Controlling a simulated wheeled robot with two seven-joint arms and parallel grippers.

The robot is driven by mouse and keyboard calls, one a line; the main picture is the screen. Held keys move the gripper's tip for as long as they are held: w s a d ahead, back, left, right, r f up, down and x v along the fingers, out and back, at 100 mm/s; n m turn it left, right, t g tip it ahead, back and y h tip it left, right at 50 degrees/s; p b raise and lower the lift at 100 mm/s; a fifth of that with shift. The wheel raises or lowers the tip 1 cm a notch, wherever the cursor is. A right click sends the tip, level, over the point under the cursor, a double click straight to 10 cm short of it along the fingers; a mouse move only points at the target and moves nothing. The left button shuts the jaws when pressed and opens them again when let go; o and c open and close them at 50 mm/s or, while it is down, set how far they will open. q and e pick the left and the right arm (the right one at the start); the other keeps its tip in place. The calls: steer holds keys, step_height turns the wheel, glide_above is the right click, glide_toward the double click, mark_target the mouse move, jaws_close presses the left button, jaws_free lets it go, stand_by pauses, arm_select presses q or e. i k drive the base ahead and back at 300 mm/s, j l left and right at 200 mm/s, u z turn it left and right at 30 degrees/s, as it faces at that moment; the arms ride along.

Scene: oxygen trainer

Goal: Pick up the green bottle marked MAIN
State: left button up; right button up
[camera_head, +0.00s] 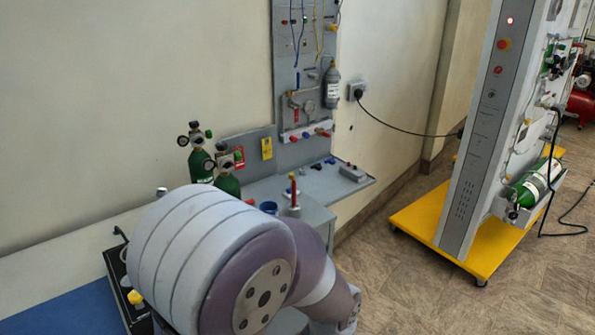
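Two green bottles with valves and gauges on top stand close together at the back of the bench: a left one (200,166) and a right one (228,184). My own arm link hides their lower parts. A third green bottle (533,184) with a white label lies tilted on the side of the tall grey panel unit at the right. I cannot read the word MAIN on any of them. Neither of my grippers shows; only a thick grey and purple link of one of my arms fills the lower middle, in front of the bench.
A grey wall panel (299,75) with hoses and fittings stands behind a grey shelf (330,190). The grey unit stands on a yellow wheeled base (415,223). Floor between is clear.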

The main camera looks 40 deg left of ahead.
mark_target(197, 174)
steer(key=i+u, duration=0.25)
steer(key=i+l+u, duration=0.25)
steer(key=i, duration=0.2)
steer(key=i+l+u, duration=0.25)
steer(key=i, duration=0.15)
